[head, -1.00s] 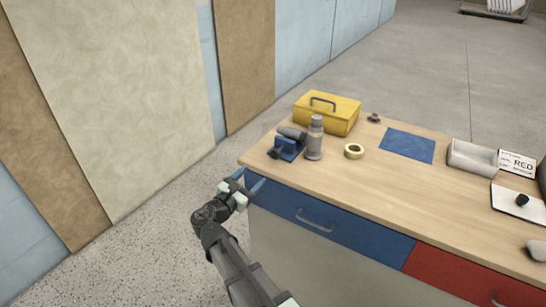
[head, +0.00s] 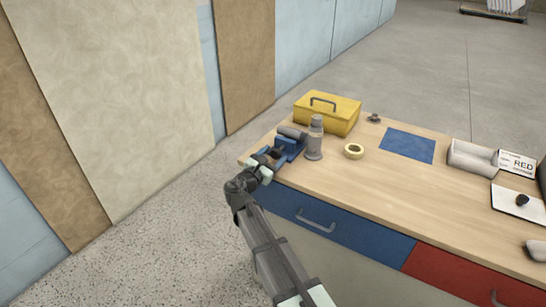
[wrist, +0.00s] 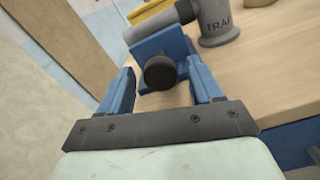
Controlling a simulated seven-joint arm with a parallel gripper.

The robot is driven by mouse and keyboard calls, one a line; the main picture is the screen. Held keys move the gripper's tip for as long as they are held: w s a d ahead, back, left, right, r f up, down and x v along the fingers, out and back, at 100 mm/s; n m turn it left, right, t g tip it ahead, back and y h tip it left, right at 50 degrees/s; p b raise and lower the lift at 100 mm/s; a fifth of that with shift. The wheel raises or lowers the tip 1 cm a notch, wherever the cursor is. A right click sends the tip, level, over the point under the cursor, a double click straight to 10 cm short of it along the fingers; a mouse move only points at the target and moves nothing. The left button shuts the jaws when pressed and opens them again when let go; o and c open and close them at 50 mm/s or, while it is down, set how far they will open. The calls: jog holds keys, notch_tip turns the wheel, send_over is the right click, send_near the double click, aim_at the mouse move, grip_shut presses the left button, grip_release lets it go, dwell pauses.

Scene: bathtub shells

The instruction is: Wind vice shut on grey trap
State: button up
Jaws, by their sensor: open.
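The blue vice (head: 291,145) sits near the left end of the bench, and its blue front plate (wrist: 146,52) faces me in the wrist view. A dark round knob (wrist: 160,73) sticks out of that plate. The grey trap (head: 315,143) stands upright beside the vice; its body shows in the wrist view (wrist: 213,18) with the letters TRAP. A grey pipe lies across the vice's top, towards the trap. My gripper (head: 268,157) is open, its blue fingers (wrist: 163,88) on either side of the knob. I cannot tell whether they touch it.
A yellow toolbox (head: 327,113) stands behind the vice. A tape roll (head: 353,151) and a blue mat (head: 407,145) lie to the right. A RED label card (head: 516,162) and a grey holder stand farther right. The bench middle (head: 390,185) is clear.

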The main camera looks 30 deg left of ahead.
jog(key=shift+w, duration=0.1)
jog(key=c, duration=1.1)
